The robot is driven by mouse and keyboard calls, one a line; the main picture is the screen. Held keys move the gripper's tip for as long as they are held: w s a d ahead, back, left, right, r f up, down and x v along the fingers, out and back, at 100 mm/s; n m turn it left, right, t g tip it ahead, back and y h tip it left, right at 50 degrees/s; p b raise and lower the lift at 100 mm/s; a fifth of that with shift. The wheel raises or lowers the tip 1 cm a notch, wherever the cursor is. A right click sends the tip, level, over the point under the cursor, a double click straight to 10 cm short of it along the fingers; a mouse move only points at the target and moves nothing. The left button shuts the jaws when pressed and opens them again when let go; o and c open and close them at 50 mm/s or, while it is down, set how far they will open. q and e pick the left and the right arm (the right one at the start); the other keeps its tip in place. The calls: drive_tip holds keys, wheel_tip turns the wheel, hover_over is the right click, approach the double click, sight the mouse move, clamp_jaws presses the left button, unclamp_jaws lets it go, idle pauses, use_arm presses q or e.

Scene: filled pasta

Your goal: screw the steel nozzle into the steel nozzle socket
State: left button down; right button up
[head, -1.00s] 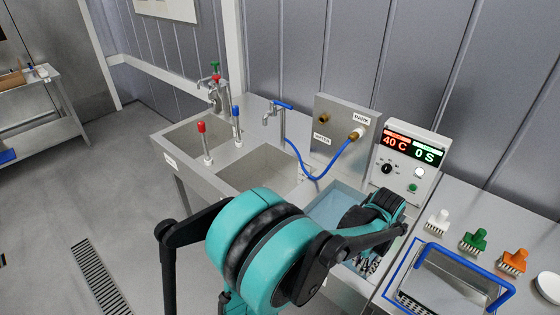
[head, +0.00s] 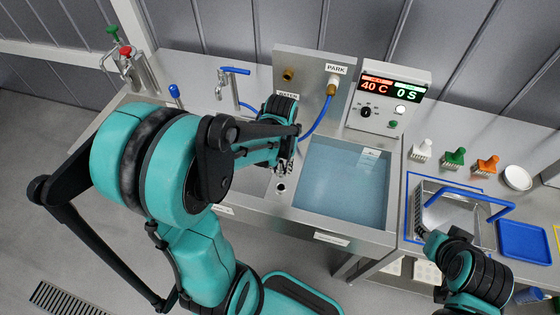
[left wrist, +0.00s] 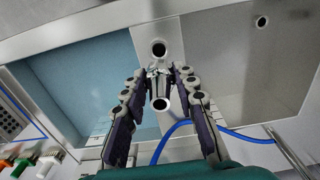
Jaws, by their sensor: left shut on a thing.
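My left gripper (head: 284,166) is shut on the steel nozzle, a short bright tube. The nozzle (left wrist: 160,100) shows between the fingers in the left wrist view, with a dark round opening at its near end. The steel nozzle socket appears to be the round ring with a dark hole (head: 281,188) on the steel strip left of the water basin; it also shows in the left wrist view (left wrist: 160,48). The nozzle is close to the socket; I cannot tell whether they touch. My right gripper (head: 428,237) is near the tray at the right, its fingers unclear.
The water-filled basin (head: 342,186) lies right of the strip. A blue hose (head: 318,125) hangs from the PARK fitting (head: 334,82) behind my left gripper. The control box (head: 388,103) reads 40 C and 0 S. A blue-handled steel tray (head: 455,210) and several brushes stand at the right.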

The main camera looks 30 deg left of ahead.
sight(281, 177)
use_arm(q)
drive_tip(key=shift+d, duration=0.15)
drive_tip(key=shift+f, duration=0.15)
wheel_tip(281, 177, down, 6)
drive_tip(key=b, duration=0.5)
drive_tip(key=shift+r, duration=0.2)
idle(1.4)
drive_tip(key=shift+f+b, duration=1.2)
drive_tip(key=shift+b, duration=0.2)
idle(0.5)
drive_tip(key=c, duration=0.9)
unclamp_jaws()
drive_tip(key=shift+o, duration=0.2)
